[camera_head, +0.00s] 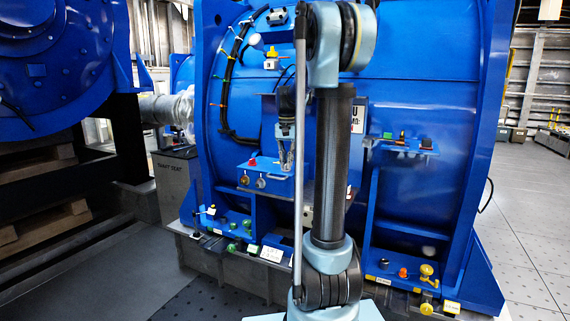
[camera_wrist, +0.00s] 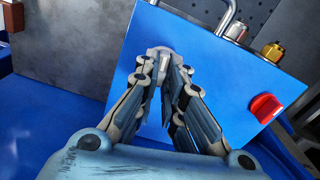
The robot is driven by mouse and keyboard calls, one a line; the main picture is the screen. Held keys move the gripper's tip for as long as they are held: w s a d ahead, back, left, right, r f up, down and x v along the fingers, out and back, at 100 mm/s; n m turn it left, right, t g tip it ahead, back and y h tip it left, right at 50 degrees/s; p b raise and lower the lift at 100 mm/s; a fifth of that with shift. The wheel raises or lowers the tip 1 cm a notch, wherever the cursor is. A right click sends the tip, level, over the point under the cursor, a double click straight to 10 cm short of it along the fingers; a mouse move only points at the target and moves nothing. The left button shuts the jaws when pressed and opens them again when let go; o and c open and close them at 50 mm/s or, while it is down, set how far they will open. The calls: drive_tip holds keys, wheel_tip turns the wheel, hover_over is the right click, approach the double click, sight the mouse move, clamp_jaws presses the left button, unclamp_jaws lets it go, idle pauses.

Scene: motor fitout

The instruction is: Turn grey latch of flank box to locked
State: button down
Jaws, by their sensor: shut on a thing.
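The flank box (camera_head: 280,187) is a blue box on the front of the big blue motor housing; its blue top face (camera_wrist: 220,85) fills the middle of the wrist view. The grey latch (camera_wrist: 163,66) is a small light-grey piece on a round base, near the box's upper-left edge in the wrist view. My gripper (camera_wrist: 163,78) points down at the box, its fingers closed on the latch. In the head view my gripper (camera_head: 287,168) is over the box's right part, and the latch cannot be made out. The fingers partly cover the latch, so its lock position is unclear.
A red knob (camera_wrist: 265,107) is on the same face, right of my gripper. A brass fitting (camera_wrist: 272,50) and a silver fitting (camera_wrist: 237,31) stick out from the box's side. A blue shelf (camera_head: 405,148) with small parts is to the right.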

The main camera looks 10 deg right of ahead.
drive_tip(key=shift+w+m, duration=0.1)
drive_tip(key=shift+m, duration=0.7)
drive_tip(key=c, duration=1.7)
unclamp_jaws()
wheel_tip(320, 180, up, 12)
drive_tip(key=shift+f, duration=0.1)
